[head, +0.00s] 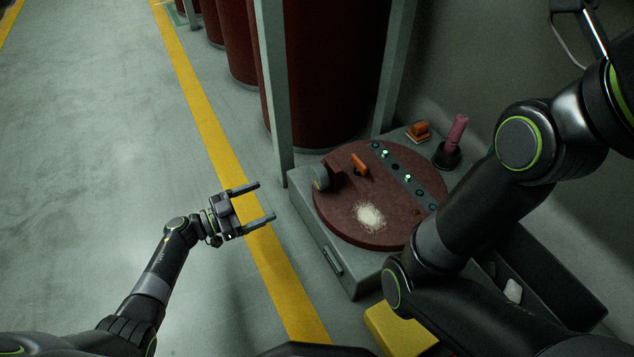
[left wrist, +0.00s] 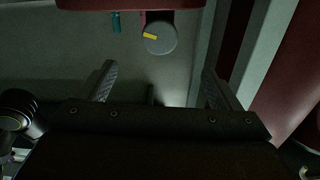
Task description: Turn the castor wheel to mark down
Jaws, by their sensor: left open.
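The castor wheel (left wrist: 160,38) shows in the left wrist view as a grey disc below a dark red bracket. Its yellow mark (left wrist: 150,36) is a short bar left of the disc's middle, pointing left and slightly up in that picture. In the head view the wheel (head: 320,178) is a small grey round at the left edge of a dark red round plate (head: 400,228). My left gripper (head: 250,203) is open and empty, left of the wheel and apart from it. In the left wrist view the wheel lies ahead, between and beyond the fingertips. My right gripper is out of view.
The plate lies on a grey cabinet (head: 310,235) and bears an orange lever (head: 360,164), green lights and white powder (head: 370,217). A grey post (head: 274,90) stands behind the wheel. My right arm crosses the right side. Floor at left is clear.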

